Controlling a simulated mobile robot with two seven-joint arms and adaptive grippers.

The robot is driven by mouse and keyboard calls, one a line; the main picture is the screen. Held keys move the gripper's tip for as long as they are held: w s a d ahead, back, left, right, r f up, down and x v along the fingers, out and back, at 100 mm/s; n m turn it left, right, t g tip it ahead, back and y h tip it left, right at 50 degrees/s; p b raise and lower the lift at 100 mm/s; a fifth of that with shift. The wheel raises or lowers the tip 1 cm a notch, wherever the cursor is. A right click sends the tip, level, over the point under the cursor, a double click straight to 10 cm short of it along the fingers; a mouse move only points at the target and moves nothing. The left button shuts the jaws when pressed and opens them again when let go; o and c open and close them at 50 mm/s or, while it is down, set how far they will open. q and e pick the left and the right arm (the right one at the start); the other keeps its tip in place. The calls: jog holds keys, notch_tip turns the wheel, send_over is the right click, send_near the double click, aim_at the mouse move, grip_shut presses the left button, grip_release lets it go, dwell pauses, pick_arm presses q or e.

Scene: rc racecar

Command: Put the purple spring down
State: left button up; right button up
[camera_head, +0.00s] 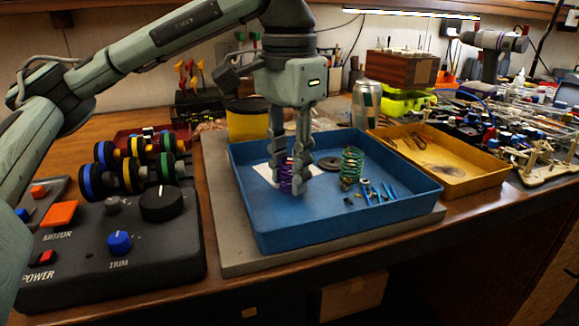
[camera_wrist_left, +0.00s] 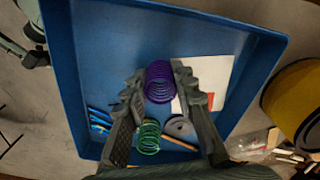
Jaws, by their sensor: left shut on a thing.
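My left gripper (camera_head: 288,183) reaches down into the blue tray (camera_head: 350,221) and is shut on the purple spring (camera_head: 285,174), partly hidden by the fingers. In the left wrist view the purple spring (camera_wrist_left: 159,83) sits between the two fingertips (camera_wrist_left: 157,78), over the tray floor (camera_wrist_left: 150,35) beside a white sheet (camera_wrist_left: 214,82). Whether the spring touches the floor I cannot tell. My right gripper is not in view.
In the tray, a green spring (camera_head: 351,166), a dark disc (camera_head: 329,163) and several blue rods (camera_head: 376,192) lie right of the gripper. A yellow tray (camera_head: 480,178) stands right, a black control box (camera_head: 115,255) left. A can (camera_head: 366,104) stands behind.

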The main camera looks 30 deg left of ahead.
pick_arm(q)
jog(key=shift+f, duration=0.15)
jog(key=o, duration=0.8)
jog(key=shift+c, duration=0.2)
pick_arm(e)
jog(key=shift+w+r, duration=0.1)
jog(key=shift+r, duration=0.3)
pick_arm(q)
notch_tip(320, 180, up, 6)
jog(key=shift+r+p, duration=0.25)
jog(key=shift+p, duration=0.45)
notch_tip(320, 180, up, 6)
jog(key=shift+f+p, duration=0.1)
jog(key=shift+p, duration=0.45)
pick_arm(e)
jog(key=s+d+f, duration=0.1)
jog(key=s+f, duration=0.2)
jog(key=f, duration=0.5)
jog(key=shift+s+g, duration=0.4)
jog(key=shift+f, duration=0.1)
